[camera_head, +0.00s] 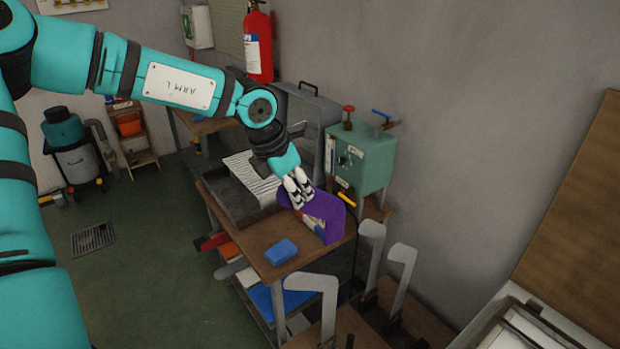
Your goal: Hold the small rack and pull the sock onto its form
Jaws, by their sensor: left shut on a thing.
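My left gripper (298,202) reaches down from the upper left and is shut on the sock's near left part. Its fingers hide a piece of the sock. Several pale grey foot-shaped forms stand upright at the lower right, among them a front form (318,284) and a right form (402,256). They rise from a brown wooden rack (418,322), partly cut off by the bottom edge. The forms I see are bare, apart from the sock. My right gripper is out of view.
A blue block (281,252) lies on the wooden bench top (258,231). A green machine box (360,158) stands behind the sock, close to the wall. A pale-framed tray (520,330) is at lower right.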

